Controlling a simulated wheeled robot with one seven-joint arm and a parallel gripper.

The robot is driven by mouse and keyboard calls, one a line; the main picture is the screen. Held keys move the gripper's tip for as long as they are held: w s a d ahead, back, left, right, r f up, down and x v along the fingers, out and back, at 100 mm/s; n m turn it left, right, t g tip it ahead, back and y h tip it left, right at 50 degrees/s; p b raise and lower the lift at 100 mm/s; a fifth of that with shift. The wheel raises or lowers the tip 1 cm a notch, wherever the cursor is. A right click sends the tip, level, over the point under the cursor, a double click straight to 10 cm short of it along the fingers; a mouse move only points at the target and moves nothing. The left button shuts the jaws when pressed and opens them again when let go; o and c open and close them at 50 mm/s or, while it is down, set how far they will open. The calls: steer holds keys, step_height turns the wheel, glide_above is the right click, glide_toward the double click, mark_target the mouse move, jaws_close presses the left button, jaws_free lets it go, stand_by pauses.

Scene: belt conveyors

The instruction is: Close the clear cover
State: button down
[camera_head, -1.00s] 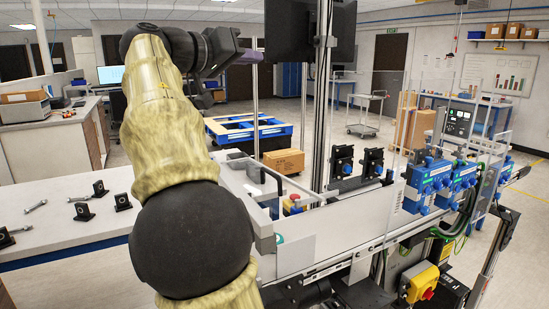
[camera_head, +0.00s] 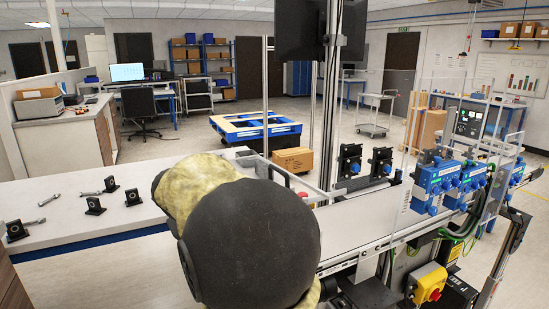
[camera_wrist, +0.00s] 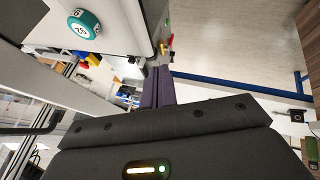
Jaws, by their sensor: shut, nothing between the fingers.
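Clear panels (camera_head: 440,95) stand upright around the blue units on the right part of the conveyor in the head view. Their edges are faint, and I cannot tell which panel is the hinged cover. In the head view my arm hides the gripper.
Several blue units (camera_head: 435,180) and two black fixtures (camera_head: 350,160) sit along the conveyor (camera_head: 350,235). A yellow box with a red button (camera_head: 428,284) hangs at its front. A white table (camera_head: 100,228) with black brackets and wrenches lies left. A teal numbered disc (camera_wrist: 83,25) shows in the wrist view.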

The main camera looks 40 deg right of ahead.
steer(key=s+a+f+n+y+b, duration=0.1)
steer(key=s+a+f+y+b, duration=0.1)
steer(key=s+a+f, duration=0.4)
steer(key=s+a+f+g+y+b, duration=0.1)
steer(key=s+a+f+b, duration=0.15)
steer(key=f, duration=0.65)
steer(key=s+a+f+n+y+b, duration=0.1)
steer(key=s+a+f+y+b, duration=0.1)
steer(key=s+a+f, duration=0.4)
step_height(320, 180, down, 24)
steer(key=s+b, duration=0.2)
steer(key=b, duration=1.9)
steer(key=shift+d+g, duration=0.15)
steer(key=shift+g, duration=0.25)
steer(key=shift+w, duration=0.15)
